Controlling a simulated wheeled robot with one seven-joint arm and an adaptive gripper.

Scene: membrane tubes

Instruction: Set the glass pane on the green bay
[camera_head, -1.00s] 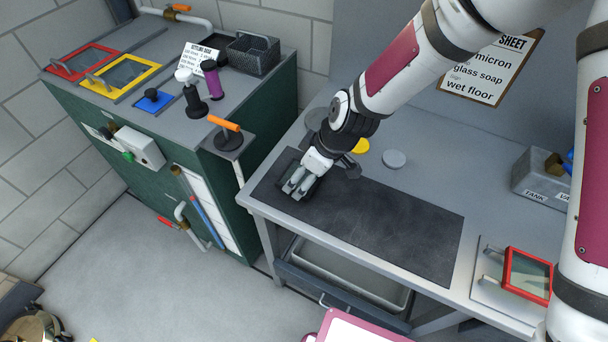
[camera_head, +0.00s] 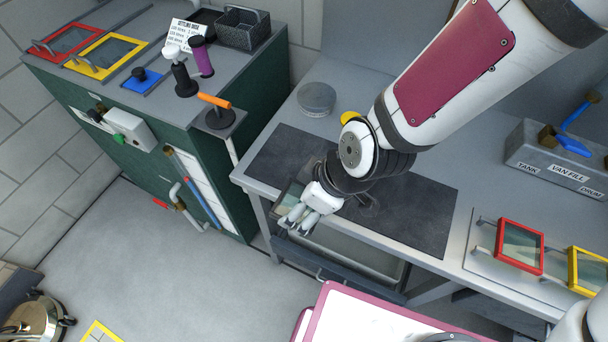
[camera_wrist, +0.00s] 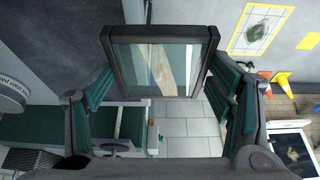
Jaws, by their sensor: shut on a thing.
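A dark-framed glass pane (camera_wrist: 158,62) stands between my gripper's fingers in the wrist view. Its frame is gripped at both sides, and the clear pane shows the floor through it. In the head view my gripper (camera_head: 298,220) is over the front edge of the bench, at the left part of the dark mat. I cannot make out a green bay in either view.
The dark mat (camera_head: 420,208) is bare at right. More framed panes (camera_head: 520,247) stand on the bench's right end.

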